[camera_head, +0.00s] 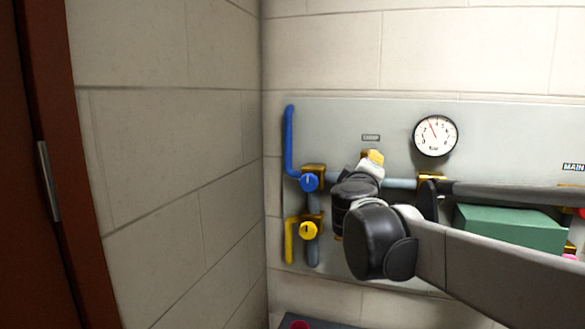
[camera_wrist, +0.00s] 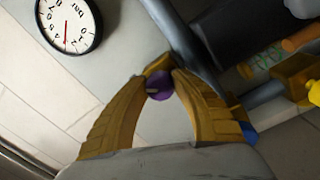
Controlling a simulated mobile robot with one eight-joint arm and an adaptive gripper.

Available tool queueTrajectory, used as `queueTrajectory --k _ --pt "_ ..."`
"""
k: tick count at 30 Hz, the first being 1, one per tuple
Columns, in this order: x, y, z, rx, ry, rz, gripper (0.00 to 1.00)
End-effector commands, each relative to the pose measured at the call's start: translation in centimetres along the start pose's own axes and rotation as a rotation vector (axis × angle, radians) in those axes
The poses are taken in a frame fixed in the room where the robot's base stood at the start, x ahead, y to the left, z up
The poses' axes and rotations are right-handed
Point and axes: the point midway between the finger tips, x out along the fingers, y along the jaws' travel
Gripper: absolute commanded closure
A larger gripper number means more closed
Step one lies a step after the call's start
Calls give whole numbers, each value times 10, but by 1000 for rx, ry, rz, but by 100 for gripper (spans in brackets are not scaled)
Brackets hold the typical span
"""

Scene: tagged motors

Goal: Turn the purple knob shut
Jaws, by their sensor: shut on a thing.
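The purple knob (camera_wrist: 160,87) shows in the wrist view between the tips of my gripper (camera_wrist: 159,80). The yellow fingers close in on it from both sides, and the jaws are shut on it. A small pale mark shows on the knob's left side. A brass-coloured valve body sits just behind it. In the head view my gripper (camera_head: 374,158) is at the panel, left of and below the gauge, and my wrist and arm hide the purple knob there.
The grey panel (camera_head: 350,112) carries a gauge (camera_head: 435,136), a blue knob (camera_head: 309,182), a yellow knob (camera_head: 308,231), grey pipes and a green box (camera_head: 512,230). A side wall stands close on the left.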

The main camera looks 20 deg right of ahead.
Motion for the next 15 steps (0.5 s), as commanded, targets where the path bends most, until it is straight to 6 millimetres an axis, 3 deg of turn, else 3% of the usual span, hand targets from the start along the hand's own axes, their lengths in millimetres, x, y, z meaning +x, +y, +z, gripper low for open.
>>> queueTrajectory --k 15 --pt "0 1 1 -441 20 4 99"
